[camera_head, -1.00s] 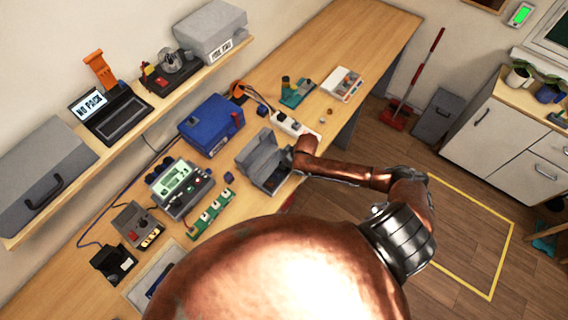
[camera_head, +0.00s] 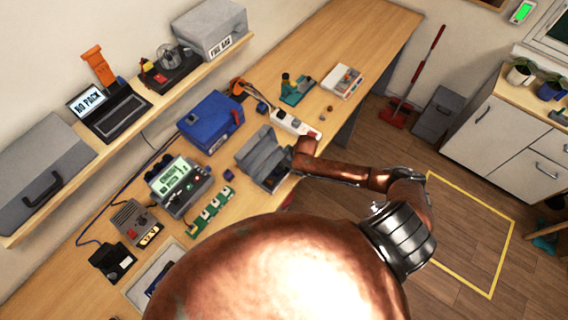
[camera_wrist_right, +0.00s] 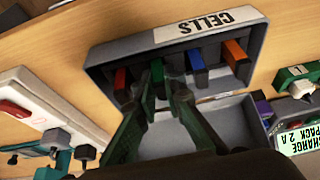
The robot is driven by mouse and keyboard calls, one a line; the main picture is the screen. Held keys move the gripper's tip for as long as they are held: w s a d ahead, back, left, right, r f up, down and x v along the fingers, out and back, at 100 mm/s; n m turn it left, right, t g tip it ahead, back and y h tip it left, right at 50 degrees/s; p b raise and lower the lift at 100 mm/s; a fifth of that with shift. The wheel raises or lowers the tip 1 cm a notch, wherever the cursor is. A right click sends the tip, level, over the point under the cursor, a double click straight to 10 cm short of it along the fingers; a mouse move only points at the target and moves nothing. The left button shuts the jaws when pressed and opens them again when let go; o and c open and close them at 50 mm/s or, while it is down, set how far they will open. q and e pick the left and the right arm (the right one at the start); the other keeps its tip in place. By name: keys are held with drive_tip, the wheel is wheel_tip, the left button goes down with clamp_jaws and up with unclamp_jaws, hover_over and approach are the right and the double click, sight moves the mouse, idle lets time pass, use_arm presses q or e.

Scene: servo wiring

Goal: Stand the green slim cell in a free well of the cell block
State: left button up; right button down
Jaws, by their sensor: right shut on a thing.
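My right gripper (camera_wrist_right: 159,88) is shut on the green cell, with one finger on each side. In the head view the grey box (camera_head: 258,142) is open on the bench, and my right arm (camera_head: 306,152) reaches to its right side, hiding the fingers and the cells. I cannot tell which thing is the cell block. My left gripper is not in view.
Another orange cell (camera_wrist_right: 235,57) is at the box's right. A green board with white parts (camera_head: 211,212) and a charger with a lit display (camera_head: 178,182) lie left of the box. A white power strip (camera_head: 292,124) and blue case (camera_head: 210,122) are close by.

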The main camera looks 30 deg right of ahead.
drive_tip(key=shift+f, duration=0.15)
drive_tip(key=c, duration=1.9)
unclamp_jaws()
drive_tip(key=shift+c, duration=0.2)
drive_tip(key=v, duration=1.2)
